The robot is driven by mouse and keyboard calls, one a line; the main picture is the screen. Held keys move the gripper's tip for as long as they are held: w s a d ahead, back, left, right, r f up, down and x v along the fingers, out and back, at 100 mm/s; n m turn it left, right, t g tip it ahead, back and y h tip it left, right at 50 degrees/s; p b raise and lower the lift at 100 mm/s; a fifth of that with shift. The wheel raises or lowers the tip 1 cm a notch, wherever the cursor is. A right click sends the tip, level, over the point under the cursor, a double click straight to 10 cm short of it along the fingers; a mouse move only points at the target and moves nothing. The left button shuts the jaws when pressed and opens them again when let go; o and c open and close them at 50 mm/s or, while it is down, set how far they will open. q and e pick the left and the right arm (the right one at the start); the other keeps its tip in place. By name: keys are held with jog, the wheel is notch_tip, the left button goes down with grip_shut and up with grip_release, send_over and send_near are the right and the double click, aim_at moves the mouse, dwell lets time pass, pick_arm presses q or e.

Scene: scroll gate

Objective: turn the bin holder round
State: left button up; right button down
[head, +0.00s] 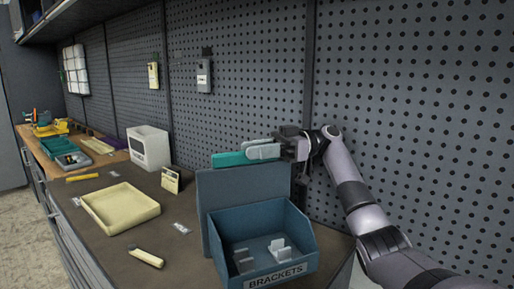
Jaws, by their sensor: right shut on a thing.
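The bin holder, a blue-grey upright panel (245,185), stands at the near end of the bench. A blue open bin (290,222) labelled "BRACKETS" sits at its front, with a few grey brackets (279,249) inside. My left gripper is not in view.
A pegboard wall (410,100) rises close behind my right arm. On the bench left of the holder are a cream tray (120,207), a cream-handled tool (146,258), a small card stand (171,181) and a white box (149,147). Bare bench (185,252) lies between them.

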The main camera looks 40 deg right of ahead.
jog(key=shift+f, duration=0.1)
dwell(0.4)
jog(key=c, duration=1)
grip_release()
jog(key=shift+c, duration=0.2)
notch_tip(320, 180, up, 20)
jog(key=p, duration=0.2)
